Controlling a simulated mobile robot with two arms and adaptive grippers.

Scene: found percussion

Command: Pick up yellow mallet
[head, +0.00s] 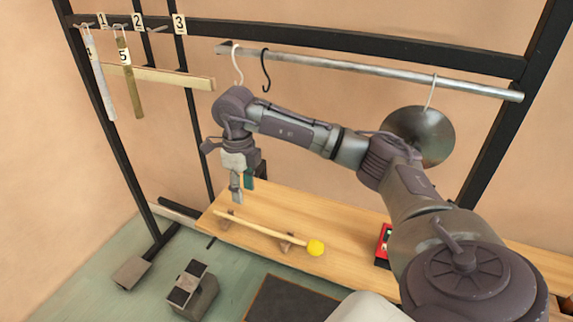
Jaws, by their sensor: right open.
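The yellow mallet has a round yellow head (315,248) and a pale wooden stick (258,229). It lies across two small wooden rests on the wooden bench (345,218), head toward the right. My right gripper (237,196) is open and empty, pointing down. In the picture its fingertips show just above the handle end of the stick, and they look apart from it. My left gripper is not in view.
A black frame holds a metal rail (380,70) with white and black hooks and a dark round pan (420,134). Two bars hang at numbered hooks on the left. A red box (383,243) sits on the bench. A dark mat (288,301) lies in front.

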